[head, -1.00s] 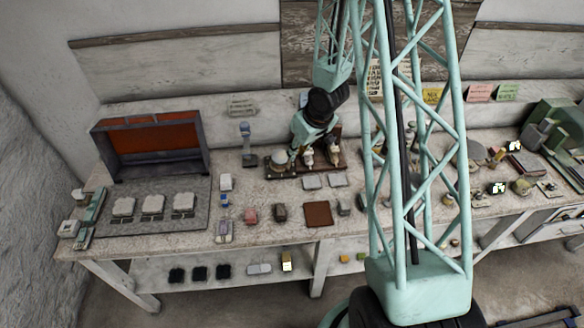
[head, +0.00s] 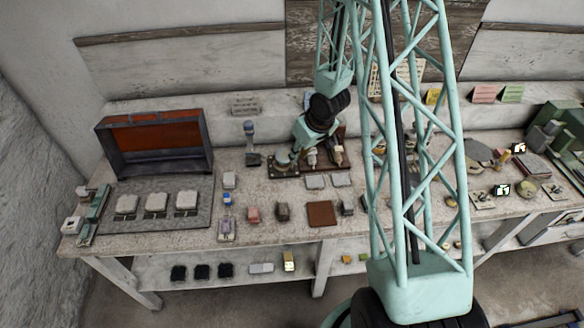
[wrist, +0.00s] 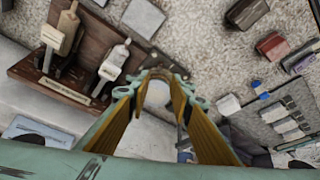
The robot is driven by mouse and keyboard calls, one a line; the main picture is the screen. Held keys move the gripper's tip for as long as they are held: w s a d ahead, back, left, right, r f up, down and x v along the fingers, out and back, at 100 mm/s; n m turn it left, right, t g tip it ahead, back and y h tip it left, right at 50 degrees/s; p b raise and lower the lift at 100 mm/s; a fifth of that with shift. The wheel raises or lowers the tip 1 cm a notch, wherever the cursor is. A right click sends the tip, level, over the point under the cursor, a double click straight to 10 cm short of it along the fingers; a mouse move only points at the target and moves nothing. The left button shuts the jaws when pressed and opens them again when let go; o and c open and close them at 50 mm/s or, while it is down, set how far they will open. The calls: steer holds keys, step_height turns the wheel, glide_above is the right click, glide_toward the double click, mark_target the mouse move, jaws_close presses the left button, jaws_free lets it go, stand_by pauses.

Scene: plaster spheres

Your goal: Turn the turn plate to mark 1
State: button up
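A small dark base (head: 284,173) stands at the middle back of the bench; in the earlier head frame a pale round plate shows on it, which I take for the turn plate. My gripper (head: 287,158) points down over this base and now hides most of the plate. In the wrist view my gripper (wrist: 157,88) has its two yellow-padded fingers spread apart. A pale rounded surface (wrist: 158,96) shows between the fingertips. I cannot tell whether the fingers touch it. No mark number is readable.
A brown board (wrist: 40,78) with pale upright fittings (head: 337,158) stands just right of the base. A grey post (head: 251,145) stands to its left. Pale blocks (head: 315,181) lie in front. An open red-lined case (head: 155,137) stands further left.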

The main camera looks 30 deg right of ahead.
mark_target(291, 168)
steer(key=shift+x, duration=5.45)
steer(key=shift+c, duration=0.7)
jaws_close()
